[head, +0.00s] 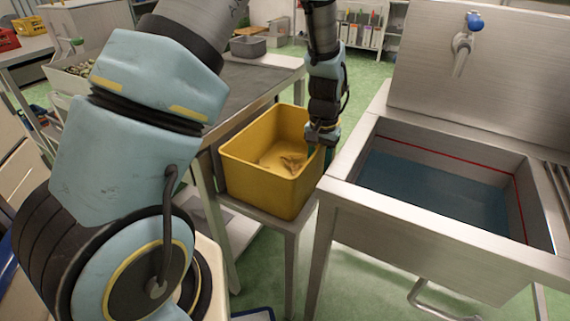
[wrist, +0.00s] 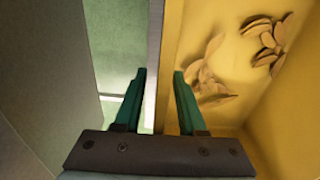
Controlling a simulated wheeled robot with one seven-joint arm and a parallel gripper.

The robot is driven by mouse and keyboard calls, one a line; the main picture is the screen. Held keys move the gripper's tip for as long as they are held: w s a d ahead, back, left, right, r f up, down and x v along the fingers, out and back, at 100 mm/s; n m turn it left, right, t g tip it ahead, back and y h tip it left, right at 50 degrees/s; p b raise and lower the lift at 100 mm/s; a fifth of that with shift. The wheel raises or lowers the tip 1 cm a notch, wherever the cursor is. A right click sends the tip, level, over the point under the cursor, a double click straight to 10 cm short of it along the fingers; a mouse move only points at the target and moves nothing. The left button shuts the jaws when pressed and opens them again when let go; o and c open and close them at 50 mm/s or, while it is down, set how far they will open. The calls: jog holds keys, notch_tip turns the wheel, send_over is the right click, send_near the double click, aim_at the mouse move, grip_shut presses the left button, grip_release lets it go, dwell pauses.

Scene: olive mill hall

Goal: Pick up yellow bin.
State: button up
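The yellow bin (head: 262,184) stands upright on a low stand between the grey table and the sink in the head view. Some brown leaf-like bits lie on its floor; they also show in the wrist view inside the bin (wrist: 235,85). My gripper (head: 322,150) is at the bin's right wall, pointing down. In the wrist view my gripper (wrist: 160,100) has its two green fingers apart, one on the outer side of the bin's wall and one on the inner side. The wall's edge runs between them. I cannot tell whether either finger touches it.
A metal sink (head: 430,185) with bluish water stands close on the right, its edge near my gripper. A grey table (head: 250,85) with a grey tub (head: 248,46) is at the left and behind. The low stand (head: 290,226) bears the bin. Green floor shows in front.

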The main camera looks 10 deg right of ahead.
grip_shut()
dwell(1.4)
